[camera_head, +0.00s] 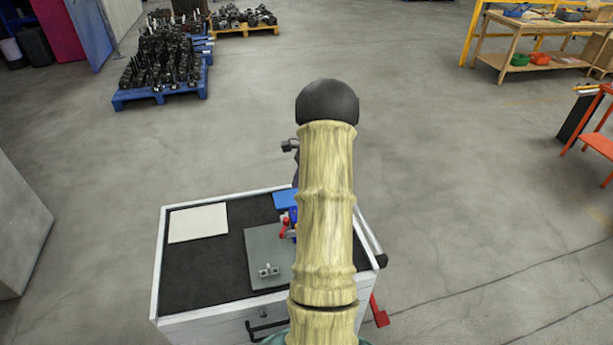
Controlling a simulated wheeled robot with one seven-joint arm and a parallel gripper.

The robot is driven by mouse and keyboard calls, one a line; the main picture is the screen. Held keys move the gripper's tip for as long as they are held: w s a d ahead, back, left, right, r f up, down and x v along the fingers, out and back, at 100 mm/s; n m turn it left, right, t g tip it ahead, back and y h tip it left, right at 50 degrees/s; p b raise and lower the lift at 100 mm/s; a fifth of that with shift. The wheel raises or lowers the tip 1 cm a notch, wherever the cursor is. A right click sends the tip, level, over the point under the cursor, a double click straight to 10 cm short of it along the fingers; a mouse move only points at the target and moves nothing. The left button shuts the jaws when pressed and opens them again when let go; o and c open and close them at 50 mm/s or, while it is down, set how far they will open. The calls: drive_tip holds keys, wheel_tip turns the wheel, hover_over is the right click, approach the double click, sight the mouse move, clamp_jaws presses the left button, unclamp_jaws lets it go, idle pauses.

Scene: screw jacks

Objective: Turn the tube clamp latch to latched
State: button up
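A small red part (284,226) with some blue beside it stands at the right of a grey plate on the cart. It may be the tube clamp latch, but it is partly hidden behind my arm, and I cannot tell whether it is latched. A small metal fitting (268,270) sits on the front part of the grey plate (262,241). My arm runs up the middle of the view in front of the cart's right side. My gripper is hidden behind it, so its opening and its place relative to the latch do not show.
The cart (200,275) has a black top with a pale flat sheet (198,223) at left and a blue item (285,199) at the back. Its left top is mostly clear. Pallets of dark parts (160,75) and a workbench (530,40) stand far off across open floor.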

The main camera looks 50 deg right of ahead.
drive_tip(key=b+v, duration=0.1)
drive_tip(key=v, duration=0.4)
drive_tip(key=shift+d+r, duration=0.1)
drive_tip(key=shift+r, duration=0.05)
drive_tip(key=shift+w+f, duration=0.1)
drive_tip(key=shift+f, duration=0.1)
drive_tip(key=c, duration=0.5)
drive_tip(key=w+a+f+n+g+h, duration=0.1)
drive_tip(key=a+f, duration=0.2)
drive_tip(key=w+a+f+n+g+h+b, duration=0.1)
drive_tip(key=w+a+f+g, duration=0.1)
drive_tip(key=a, duration=0.1)
drive_tip(key=w+a+f+n+g+h+b, duration=0.1)
drive_tip(key=w+a+f, duration=0.1)
drive_tip(key=f, duration=0.1)
drive_tip(key=shift+w+a+f+n+g+h, duration=0.15)
drive_tip(key=shift+a+f+n+g+h, duration=0.15)
drive_tip(key=shift+a+f+g, duration=0.1)
clamp_jaws()
drive_tip(key=w+a+n+h+b, duration=0.2)
drive_tip(key=w+a+n+h, duration=0.2)
drive_tip(key=a, duration=0.4)
drive_tip(key=w+h, duration=0.1)
drive_tip(key=h, duration=0.1)
drive_tip(key=shift+w+a+f+g+h, duration=0.3)
drive_tip(key=shift+w+a+f+h, duration=0.1)
